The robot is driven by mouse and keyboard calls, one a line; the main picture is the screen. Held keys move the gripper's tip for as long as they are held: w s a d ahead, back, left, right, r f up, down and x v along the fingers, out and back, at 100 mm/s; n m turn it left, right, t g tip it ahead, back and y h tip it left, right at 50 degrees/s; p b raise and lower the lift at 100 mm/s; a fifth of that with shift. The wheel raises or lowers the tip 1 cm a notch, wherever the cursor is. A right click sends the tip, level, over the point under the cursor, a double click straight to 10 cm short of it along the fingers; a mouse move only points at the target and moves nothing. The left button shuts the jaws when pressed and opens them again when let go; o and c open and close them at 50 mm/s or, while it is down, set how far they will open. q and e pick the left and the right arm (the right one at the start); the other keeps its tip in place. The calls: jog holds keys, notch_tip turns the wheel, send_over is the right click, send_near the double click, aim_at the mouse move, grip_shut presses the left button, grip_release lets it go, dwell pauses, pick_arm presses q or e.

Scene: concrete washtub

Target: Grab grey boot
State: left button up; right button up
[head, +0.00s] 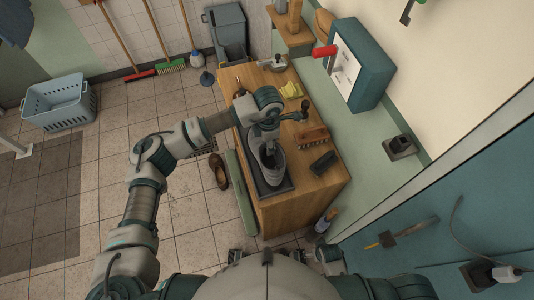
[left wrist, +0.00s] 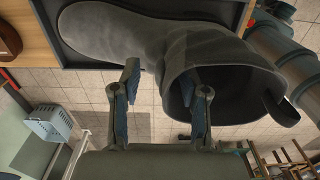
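The grey boot (head: 273,176) lies in a dark tray (head: 288,187) on the wooden counter. In the left wrist view the boot (left wrist: 110,38) spans the top, toe to the left and its dark shaft opening to the right. My left gripper (head: 266,138) is right at the boot and hides part of it in the head view. In the left wrist view the left gripper (left wrist: 163,92) has its fingers apart. One finger is beside the shaft and the other overlaps the opening, with the shaft's edge between them. I cannot tell if they touch it. My right gripper is not in view.
On the counter are a brush (head: 312,137), a dark block (head: 323,161) and yellow cloths (head: 291,89). A teal box with a red handle (head: 359,66) is on the wall to the right. A brown shoe (head: 218,171) and a blue basket (head: 60,103) are on the tiled floor.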

pick_arm(q)
grip_shut()
jog(key=shift+a, duration=0.1)
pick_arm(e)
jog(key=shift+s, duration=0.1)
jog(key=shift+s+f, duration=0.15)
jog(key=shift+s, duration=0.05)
pick_arm(q)
jog(key=shift+r, duration=0.15)
